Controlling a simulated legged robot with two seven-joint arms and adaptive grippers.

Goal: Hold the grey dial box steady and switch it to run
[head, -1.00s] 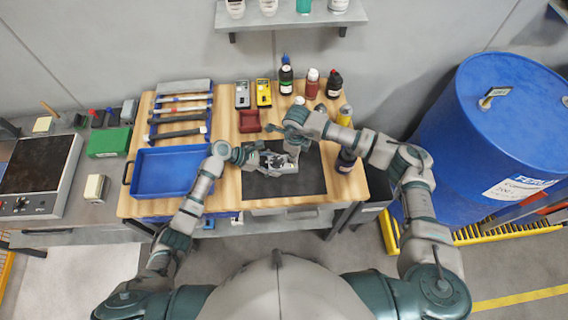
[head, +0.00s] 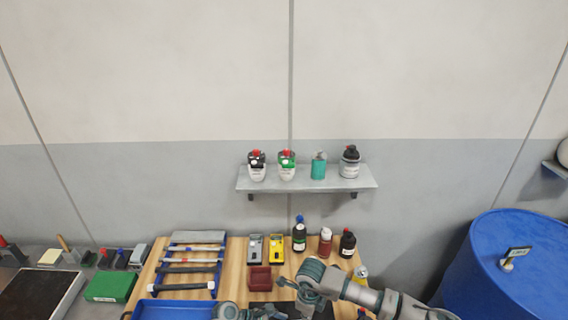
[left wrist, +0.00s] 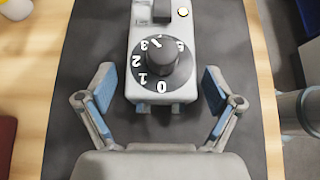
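The grey dial box (left wrist: 147,100) lies on a dark mat in the left wrist view. It has a black round dial with white numbers and a dark knob (left wrist: 162,67); I cannot tell which number the knob points at. A dark lever and a small yellowish light show at its far end. My left gripper (left wrist: 157,78) is open, one finger on each side of the box with gaps between. In the head view, my left gripper (head: 252,312) is cut by the lower edge. My right gripper (head: 305,300) is low there too, its fingers unclear. The box is not clear in the head view.
A red tray (head: 260,279), a grey meter (head: 255,247), a yellow meter (head: 276,248) and several bottles stand behind on the wooden table. A blue tray (head: 172,309) and tool rack (head: 190,265) are left. A blue barrel (head: 510,265) stands right, a wall shelf (head: 307,178) above.

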